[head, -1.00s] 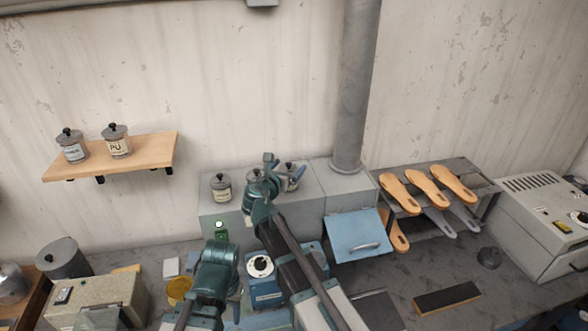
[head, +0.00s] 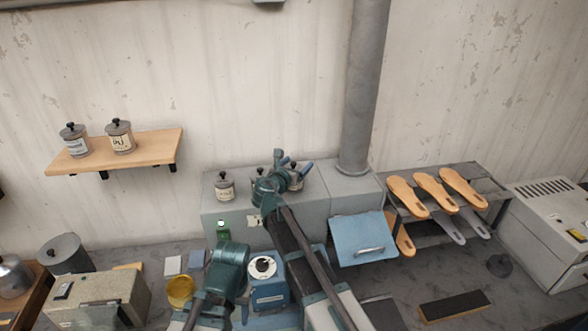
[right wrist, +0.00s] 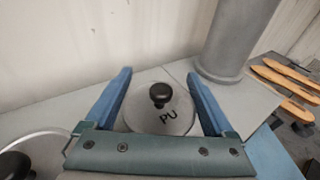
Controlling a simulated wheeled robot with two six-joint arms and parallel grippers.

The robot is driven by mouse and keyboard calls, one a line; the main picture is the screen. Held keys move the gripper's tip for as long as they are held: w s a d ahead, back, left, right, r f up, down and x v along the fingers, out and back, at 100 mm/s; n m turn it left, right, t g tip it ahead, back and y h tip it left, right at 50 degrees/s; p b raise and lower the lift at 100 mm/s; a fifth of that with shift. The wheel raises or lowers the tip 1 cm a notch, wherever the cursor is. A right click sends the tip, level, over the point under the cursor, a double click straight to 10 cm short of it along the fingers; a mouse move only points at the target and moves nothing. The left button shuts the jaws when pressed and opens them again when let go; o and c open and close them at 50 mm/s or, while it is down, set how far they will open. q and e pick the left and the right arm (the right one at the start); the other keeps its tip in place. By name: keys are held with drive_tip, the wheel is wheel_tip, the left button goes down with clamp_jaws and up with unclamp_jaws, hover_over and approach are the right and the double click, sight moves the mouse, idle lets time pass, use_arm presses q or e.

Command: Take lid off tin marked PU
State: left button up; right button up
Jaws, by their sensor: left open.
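A grey tin lid (right wrist: 158,118) marked PU, with a black knob (right wrist: 160,93), lies between the blue fingers of my right gripper (right wrist: 160,73) in the right wrist view. The fingers are open on either side of it; I cannot tell if they touch it. In the head view my right gripper (head: 294,163) is over the right part of the grey cabinet top, and its tin (head: 297,184) is partly hidden by it. My left gripper (head: 228,262) is low over the bench, open, its fingertips mostly hidden.
Another lidded tin (head: 224,187) stands left on the grey cabinet (head: 235,220). A wooden shelf (head: 150,155) holds two lidded tins; one (head: 120,138) also seems labelled PU. A vertical pipe (head: 360,100) rises close to the right of my right gripper. Insoles (head: 432,190) lie on a rack.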

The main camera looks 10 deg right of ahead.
drive_tip(key=shift+c, duration=1.4)
